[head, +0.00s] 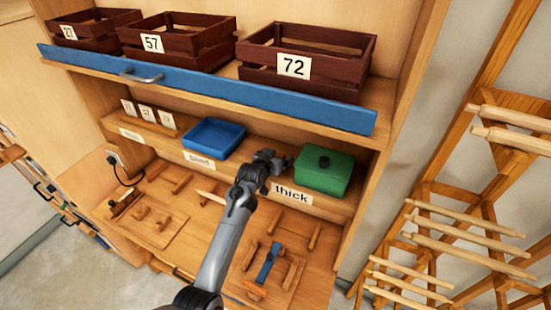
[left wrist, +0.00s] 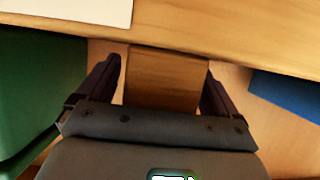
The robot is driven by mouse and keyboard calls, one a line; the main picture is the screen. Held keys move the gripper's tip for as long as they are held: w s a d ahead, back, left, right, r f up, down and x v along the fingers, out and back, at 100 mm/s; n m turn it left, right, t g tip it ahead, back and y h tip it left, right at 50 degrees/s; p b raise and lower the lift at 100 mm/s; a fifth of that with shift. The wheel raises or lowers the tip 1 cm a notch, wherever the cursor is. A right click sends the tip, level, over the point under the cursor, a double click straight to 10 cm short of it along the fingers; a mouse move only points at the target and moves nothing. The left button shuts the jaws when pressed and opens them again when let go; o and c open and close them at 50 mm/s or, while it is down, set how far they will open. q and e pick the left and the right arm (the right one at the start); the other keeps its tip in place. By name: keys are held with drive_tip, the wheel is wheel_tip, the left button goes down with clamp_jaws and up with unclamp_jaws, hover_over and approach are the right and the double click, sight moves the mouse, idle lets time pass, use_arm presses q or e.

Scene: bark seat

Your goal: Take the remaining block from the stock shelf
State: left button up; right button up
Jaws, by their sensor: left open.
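A brown wooden block (left wrist: 168,85) lies between the two fingers of my left gripper in the left wrist view, with a gap on each side. My left gripper (head: 272,160) is open, at the middle shelf between the blue tray and the green box in the head view. It also shows in the left wrist view (left wrist: 162,90). In the head view I cannot make out the block; the gripper seems to cover it. The stock shelf (head: 230,172) carries a label reading "thick" (head: 291,195). My right gripper is not in view.
A green box (head: 324,169) with a dark knob stands close right of my gripper, a blue tray (head: 213,137) to its left. Above is a blue-edged shelf (head: 200,87) with crates, including crate 72 (head: 294,66). Wooden pieces lie on the worktop (head: 205,225) below.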

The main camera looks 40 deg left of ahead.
use_arm(q)
drive_tip(key=shift+w+f, duration=0.15)
drive_tip(key=shift+w, duration=0.1)
drive_tip(key=c, duration=1.1)
